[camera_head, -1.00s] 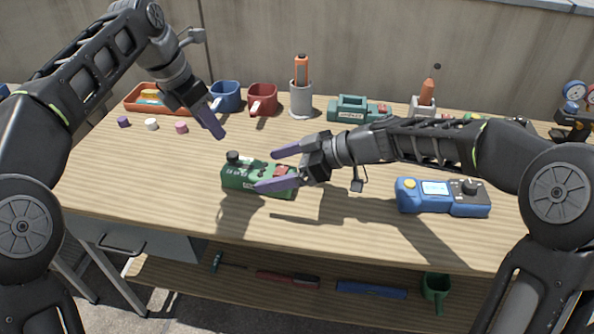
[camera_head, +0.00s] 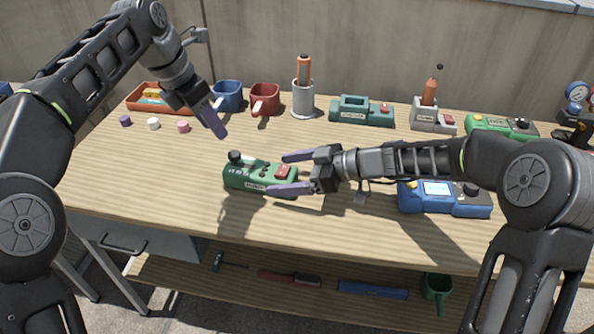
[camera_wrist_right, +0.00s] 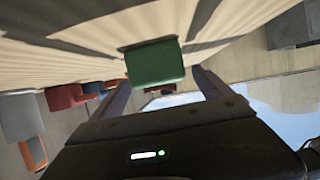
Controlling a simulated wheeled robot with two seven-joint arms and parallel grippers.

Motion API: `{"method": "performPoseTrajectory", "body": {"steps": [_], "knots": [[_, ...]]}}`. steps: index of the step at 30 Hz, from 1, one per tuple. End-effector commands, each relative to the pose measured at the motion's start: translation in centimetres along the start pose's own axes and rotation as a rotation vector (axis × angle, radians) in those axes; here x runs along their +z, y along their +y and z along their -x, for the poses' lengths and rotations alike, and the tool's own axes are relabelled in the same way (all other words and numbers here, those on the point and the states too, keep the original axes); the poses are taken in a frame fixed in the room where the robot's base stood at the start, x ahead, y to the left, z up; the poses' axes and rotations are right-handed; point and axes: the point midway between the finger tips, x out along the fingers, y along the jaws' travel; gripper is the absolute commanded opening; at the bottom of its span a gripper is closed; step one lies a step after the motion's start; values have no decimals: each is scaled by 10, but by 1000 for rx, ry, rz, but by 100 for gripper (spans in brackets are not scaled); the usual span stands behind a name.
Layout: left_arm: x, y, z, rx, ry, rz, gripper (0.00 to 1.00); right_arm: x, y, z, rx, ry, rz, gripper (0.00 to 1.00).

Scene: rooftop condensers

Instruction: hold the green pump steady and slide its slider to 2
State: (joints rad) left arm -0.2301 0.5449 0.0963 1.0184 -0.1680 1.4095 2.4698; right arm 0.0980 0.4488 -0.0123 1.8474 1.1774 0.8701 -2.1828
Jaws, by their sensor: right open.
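The green pump (camera_head: 258,178) lies on the middle left of the table. It has a black knob (camera_head: 235,157) at its left end, a red part (camera_head: 283,171) at its right end and small pale markings that I cannot read. My right gripper (camera_head: 294,172) is open at the pump's right end, one finger on the far side and one on the near side. In the right wrist view the pump's green end (camera_wrist_right: 155,62) lies ahead between the fingers. I cannot tell any contact. My left gripper (camera_head: 216,122) hangs behind and left of the pump, apart from it; its opening is unclear.
A blue device (camera_head: 440,197) stands to the right, partly under my right arm. Mugs (camera_head: 265,98), a grey holder (camera_head: 303,100), a teal device (camera_head: 362,110), a grey device (camera_head: 430,115) and another green device (camera_head: 500,127) line the back. The table's front left is clear.

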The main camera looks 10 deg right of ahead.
Motion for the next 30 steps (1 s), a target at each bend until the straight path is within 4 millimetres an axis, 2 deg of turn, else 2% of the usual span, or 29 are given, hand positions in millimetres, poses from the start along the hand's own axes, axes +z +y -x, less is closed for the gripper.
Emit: {"method": "performPoseTrajectory", "body": {"steps": [3, 9, 20, 30], "knots": [[0, 0, 0, 0, 0, 0, 36, 0, -1, -20, -3, 0, 0, 89], [0, 0, 0, 0, 0, 0, 36, 0, 0, -42, -1, 0, 0, 89], [0, 0, 0, 0, 0, 0, 36, 0, 0, -46, 0, 0, 0, 89], [0, 0, 0, 0, 0, 0, 36, 0, 0, -46, 0, 0, 0, 61]]}}
